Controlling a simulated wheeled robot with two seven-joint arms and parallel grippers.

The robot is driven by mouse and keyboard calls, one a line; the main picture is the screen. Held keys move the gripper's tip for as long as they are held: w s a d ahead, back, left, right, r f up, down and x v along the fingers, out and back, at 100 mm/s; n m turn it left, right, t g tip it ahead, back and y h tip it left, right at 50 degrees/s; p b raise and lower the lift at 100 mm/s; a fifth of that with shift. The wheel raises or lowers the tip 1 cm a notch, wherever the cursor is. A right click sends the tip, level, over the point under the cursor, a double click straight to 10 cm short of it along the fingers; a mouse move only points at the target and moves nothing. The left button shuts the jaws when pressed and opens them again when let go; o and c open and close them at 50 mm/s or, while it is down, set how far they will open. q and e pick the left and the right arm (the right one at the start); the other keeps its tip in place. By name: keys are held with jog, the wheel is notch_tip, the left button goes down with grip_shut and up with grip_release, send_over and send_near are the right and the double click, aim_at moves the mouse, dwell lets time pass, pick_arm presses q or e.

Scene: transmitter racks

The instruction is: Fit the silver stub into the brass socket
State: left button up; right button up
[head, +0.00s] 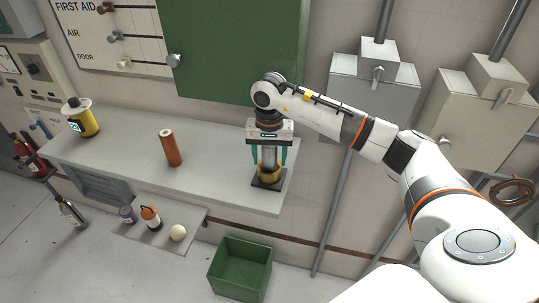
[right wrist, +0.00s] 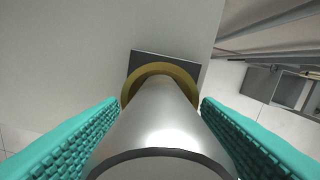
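The silver stub (right wrist: 160,125) stands upright with its lower end inside the ring of the brass socket (right wrist: 133,85). The head view shows the stub (head: 269,158) above the brass socket (head: 268,178), which sits on a dark square plate at the shelf's right end. How deep the stub sits is hidden. My right gripper (head: 269,160) points down over it. Its teal fingers are spread on both sides of the stub, with gaps visible in the head view. My left gripper is not in view.
The grey shelf (head: 110,140) carries an orange-brown cylinder (head: 170,147) and a yellow canister (head: 82,118). A lower ledge (head: 190,215) holds several small items. A green bin (head: 240,267) stands on the floor below. A green panel and grey boxes with conduits are on the wall behind.

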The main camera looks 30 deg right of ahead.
jog(key=shift+r, duration=0.5)
notch_tip(320, 180, up, 10)
jog(key=b, duration=0.3)
jog(key=shift+r, duration=0.7)
